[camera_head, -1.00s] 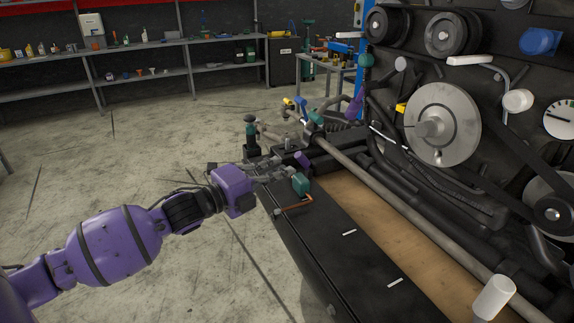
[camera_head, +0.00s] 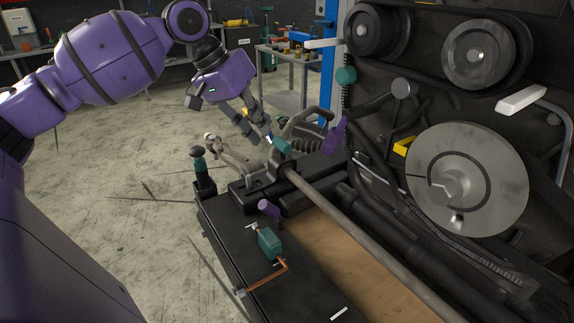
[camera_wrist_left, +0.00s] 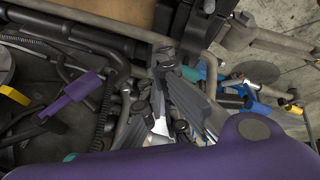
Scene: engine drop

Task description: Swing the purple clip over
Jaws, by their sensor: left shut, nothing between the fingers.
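A purple clip-like piece (camera_head: 336,133) stands tilted beside the engine's front, above the long grey bar; it also shows at the left of the left wrist view (camera_wrist_left: 75,92). A second, smaller purple piece (camera_head: 268,210) sits on the black bench top. I cannot tell which one is the clip. My left gripper (camera_head: 259,135) is shut and empty. It points down at the small coloured handles at the bar's far end, left of and apart from the upper purple piece. Its fingers overlap those handles, so contact is unclear. My right gripper is not in view.
A teal block (camera_head: 270,242) and a copper-coloured bent rod (camera_head: 268,278) lie on the bench top. The long grey bar (camera_head: 370,245) runs beside the engine. The engine's large grey disc (camera_head: 468,180) is at the right. Open floor lies left of the bench.

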